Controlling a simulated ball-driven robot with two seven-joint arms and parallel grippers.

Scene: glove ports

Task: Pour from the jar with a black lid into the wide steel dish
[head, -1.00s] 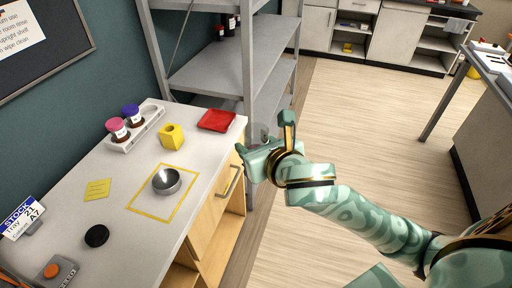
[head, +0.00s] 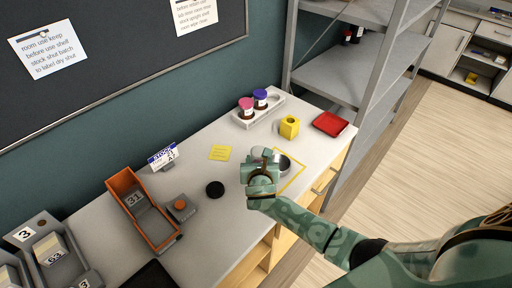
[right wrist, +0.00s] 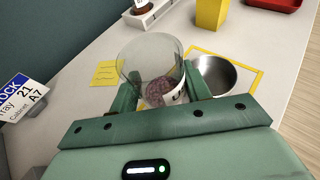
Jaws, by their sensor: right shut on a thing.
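The clear glass jar (right wrist: 152,56) is between the fingers of my right gripper (right wrist: 160,98), which is shut on it. Its mouth is open, and pinkish-brown contents and part of a white label show low in it. In the head view my right gripper (head: 262,167) is over the bench and mostly hides the jar. The wide steel dish (right wrist: 214,75) stands just right of the jar in the wrist view and looks empty; in the head view the gripper partly covers the dish (head: 285,166). A black lid (head: 215,188) lies flat on the bench. My left gripper is out of view.
A yellow outline (head: 297,180) surrounds the dish. Behind are a white rack (head: 262,111) with pink- and purple-lidded jars, a yellow block (head: 289,127) and a red tray (head: 330,124). An orange-edged bin (head: 135,201) and a stock sign (head: 162,157) stand left.

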